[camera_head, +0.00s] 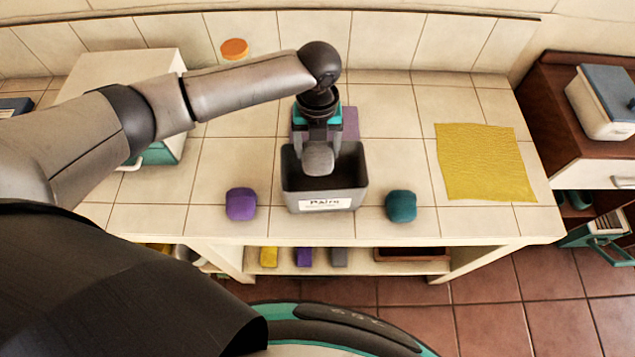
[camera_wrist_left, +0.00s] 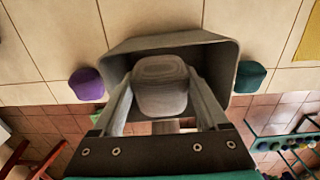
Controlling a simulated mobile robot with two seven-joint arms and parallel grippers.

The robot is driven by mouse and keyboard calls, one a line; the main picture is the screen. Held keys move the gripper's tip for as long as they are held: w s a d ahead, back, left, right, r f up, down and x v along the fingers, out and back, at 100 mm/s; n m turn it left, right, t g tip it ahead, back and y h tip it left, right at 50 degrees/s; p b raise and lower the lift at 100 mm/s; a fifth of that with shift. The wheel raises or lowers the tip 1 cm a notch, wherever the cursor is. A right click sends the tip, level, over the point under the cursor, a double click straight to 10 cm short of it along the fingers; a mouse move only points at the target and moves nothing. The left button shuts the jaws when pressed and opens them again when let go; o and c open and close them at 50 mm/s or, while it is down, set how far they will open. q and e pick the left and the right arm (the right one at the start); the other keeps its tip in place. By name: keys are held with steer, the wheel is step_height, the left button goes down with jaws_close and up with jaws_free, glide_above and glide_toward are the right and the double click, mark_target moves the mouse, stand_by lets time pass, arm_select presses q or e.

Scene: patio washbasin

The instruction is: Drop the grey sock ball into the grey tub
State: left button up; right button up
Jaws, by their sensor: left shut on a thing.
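The grey sock ball (camera_head: 318,158) is held between the fingers of my left gripper (camera_head: 319,150), over the opening of the grey tub. It also shows in the left wrist view (camera_wrist_left: 160,85), between the two fingers. The grey tub (camera_head: 320,200) stands on the tiled counter with a white label on its front. In the left wrist view the tub's rim (camera_wrist_left: 170,38) surrounds the held ball. How far the ball is above the tub's floor is hard to tell. My right gripper is not in view.
A purple sock ball (camera_head: 241,204) sits left of the tub and a teal one (camera_head: 401,206) right of it. A yellow cloth (camera_head: 486,162) lies on the right of the counter. A white box (camera_head: 115,75) stands at the left.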

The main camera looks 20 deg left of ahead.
arm_select(q)
steer(key=o, duration=1.2)
steer(key=shift+o, duration=0.2)
step_height(320, 180, up, 15)
